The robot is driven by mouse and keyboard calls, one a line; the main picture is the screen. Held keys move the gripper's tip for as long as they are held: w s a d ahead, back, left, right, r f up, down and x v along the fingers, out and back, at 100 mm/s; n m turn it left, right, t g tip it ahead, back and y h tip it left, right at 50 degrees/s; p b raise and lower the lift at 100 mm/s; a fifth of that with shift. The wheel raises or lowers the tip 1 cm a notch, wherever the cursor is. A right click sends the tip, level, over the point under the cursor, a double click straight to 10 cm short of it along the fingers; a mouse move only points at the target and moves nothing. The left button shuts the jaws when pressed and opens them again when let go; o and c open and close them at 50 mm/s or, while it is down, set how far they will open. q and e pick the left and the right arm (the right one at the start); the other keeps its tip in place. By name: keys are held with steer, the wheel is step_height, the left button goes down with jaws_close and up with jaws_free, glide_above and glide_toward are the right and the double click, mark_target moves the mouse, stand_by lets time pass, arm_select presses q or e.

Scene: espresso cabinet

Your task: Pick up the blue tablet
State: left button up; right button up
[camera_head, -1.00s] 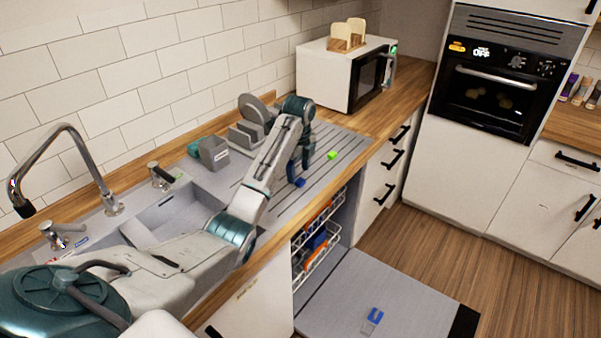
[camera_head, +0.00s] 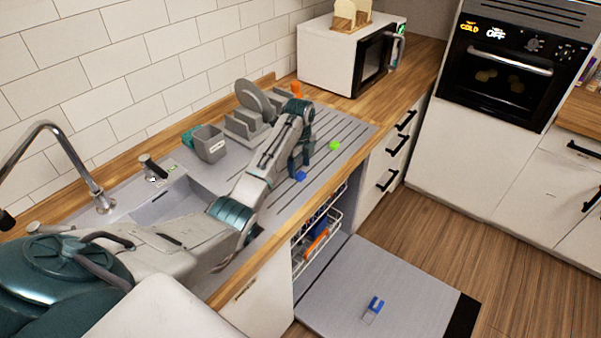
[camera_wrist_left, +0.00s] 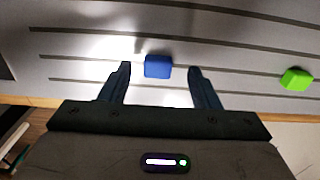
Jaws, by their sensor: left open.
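The blue tablet (camera_head: 301,176) is a small block lying on the grooved grey drainboard (camera_head: 352,132) beside the sink. My left gripper (camera_head: 299,168) is right at it, pointing down. In the left wrist view the tablet (camera_wrist_left: 158,66) sits between the tips of my open left gripper (camera_wrist_left: 160,75), closer to the left finger. I see a gap on its right side; the gap on its left is small. A green tablet (camera_head: 335,145) lies farther right on the drainboard, also in the left wrist view (camera_wrist_left: 296,79). My right gripper is not in view.
A grey cup (camera_head: 209,146) and a rack with a plate (camera_head: 256,101) stand behind my left arm. The microwave (camera_head: 345,55) is at the back. Below, the dishwasher door (camera_head: 400,290) is open with a rack (camera_head: 315,245) inside.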

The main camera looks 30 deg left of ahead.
arm_select(q)
steer(key=shift+s+d+f, duration=0.15)
steer(key=shift+s+f, duration=0.05)
steer(key=shift+f, duration=0.95)
steer(key=shift+r, duration=0.1)
steer(key=c, duration=1)
steer(key=shift+c, duration=0.2)
